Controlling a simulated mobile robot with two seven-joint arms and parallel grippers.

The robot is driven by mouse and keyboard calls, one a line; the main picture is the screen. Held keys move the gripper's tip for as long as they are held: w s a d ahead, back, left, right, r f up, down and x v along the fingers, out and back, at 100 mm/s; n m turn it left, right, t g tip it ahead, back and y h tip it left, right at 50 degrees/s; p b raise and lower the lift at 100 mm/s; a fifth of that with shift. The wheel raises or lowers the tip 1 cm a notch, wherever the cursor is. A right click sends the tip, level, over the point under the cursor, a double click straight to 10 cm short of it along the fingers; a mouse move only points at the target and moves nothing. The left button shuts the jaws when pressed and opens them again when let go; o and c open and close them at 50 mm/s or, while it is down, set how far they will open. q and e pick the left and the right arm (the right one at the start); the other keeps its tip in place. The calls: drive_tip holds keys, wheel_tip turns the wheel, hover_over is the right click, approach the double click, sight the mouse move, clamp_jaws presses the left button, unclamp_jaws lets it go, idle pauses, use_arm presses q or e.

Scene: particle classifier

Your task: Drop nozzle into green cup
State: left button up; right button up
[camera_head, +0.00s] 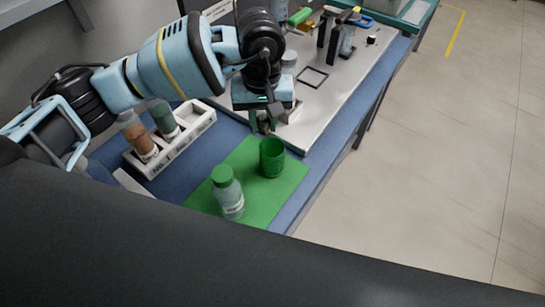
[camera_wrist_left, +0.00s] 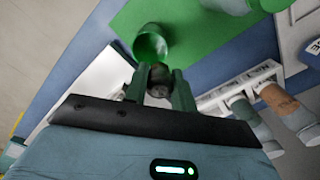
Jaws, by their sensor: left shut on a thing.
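My left gripper (camera_head: 264,123) is above the back edge of the green mat (camera_head: 259,203), just behind the green cup (camera_head: 272,160). In the left wrist view its two dark green fingers (camera_wrist_left: 159,88) are shut on a small dark round piece, the nozzle (camera_wrist_left: 158,72). The nozzle is hard to make out in the head view. The green cup stands upright on the mat and also shows in the left wrist view (camera_wrist_left: 150,46), just beyond the fingertips. The nozzle appears outside the cup; its height over the rim is unclear. My right gripper is not in view.
A clear bottle with a green cap (camera_head: 228,192) stands on the mat, left of the cup. A white rack (camera_head: 196,128) with bottles is at the left. A white instrument plate (camera_head: 326,107) lies behind the cup. The blue table's right edge is close to the cup.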

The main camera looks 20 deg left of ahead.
use_arm(q)
drive_tip(key=shift+f+b, duration=0.3)
drive_tip(key=shift+f, duration=1.1)
drive_tip(key=o, duration=1.1)
drive_tip(key=shift+c, duration=0.2)
drive_tip(key=shift+r, duration=0.1)
drive_tip(key=shift+r, duration=3.9)
drive_tip(key=shift+f, duration=0.1)
